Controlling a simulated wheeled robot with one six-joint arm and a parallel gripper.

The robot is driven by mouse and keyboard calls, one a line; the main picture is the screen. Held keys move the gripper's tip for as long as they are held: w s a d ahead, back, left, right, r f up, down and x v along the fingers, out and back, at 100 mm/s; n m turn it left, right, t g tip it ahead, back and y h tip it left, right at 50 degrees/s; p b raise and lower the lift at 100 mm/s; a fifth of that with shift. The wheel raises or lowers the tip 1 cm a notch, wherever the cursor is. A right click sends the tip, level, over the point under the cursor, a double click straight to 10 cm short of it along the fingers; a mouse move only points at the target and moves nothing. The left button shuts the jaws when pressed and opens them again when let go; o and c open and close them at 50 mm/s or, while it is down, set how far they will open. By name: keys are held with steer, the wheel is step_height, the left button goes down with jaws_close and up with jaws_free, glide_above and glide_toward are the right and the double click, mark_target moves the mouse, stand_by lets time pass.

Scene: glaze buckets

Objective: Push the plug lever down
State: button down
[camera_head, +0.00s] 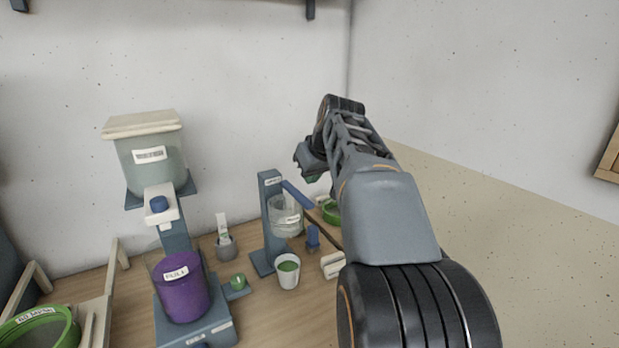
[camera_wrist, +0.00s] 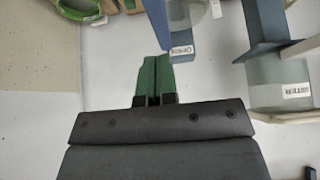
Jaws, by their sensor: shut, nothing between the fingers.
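A blue lever (camera_head: 298,195) slants down to the right from the top of a blue post (camera_head: 268,215), above a clear labelled vessel (camera_head: 287,222). I take it to be the plug lever. In the wrist view the blue lever (camera_wrist: 156,22) shows at the top, beside the post's labelled end (camera_wrist: 181,50). My gripper (camera_head: 313,178) is just above and right of the lever in the head view. In the wrist view my gripper's green fingers (camera_wrist: 153,65) are together and empty, close to the lever. I cannot tell whether they touch it.
A white cup of green liquid (camera_head: 288,275) stands below the vessel. A purple container (camera_head: 182,290) sits on a blue stand at left, under a large hopper (camera_head: 150,160). A green ring (camera_head: 331,213) and a small blue bottle (camera_head: 312,236) are right of the post.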

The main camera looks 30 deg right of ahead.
steer(key=v, duration=0.8)
steer(key=shift+p, duration=0.35)
steer(key=shift+r, duration=0.1)
step_height(320, 180, down, 13)
steer(key=a+m+g, duration=0.1)
steer(key=a+m, duration=0.2)
steer(key=s+a+f+n+g+p, duration=0.1)
steer(key=s+a+f, duration=0.4)
steer(key=a, duration=0.2)
steer(key=s+a+f+n+g+p, duration=0.1)
steer(key=s+a+f+n+p, duration=0.1)
steer(key=s+a+f, duration=0.3)
steer(key=shift+s+a+f+n, duration=0.35)
steer(key=shift+a+f, duration=0.45)
steer(key=shift+a, duration=0.55)
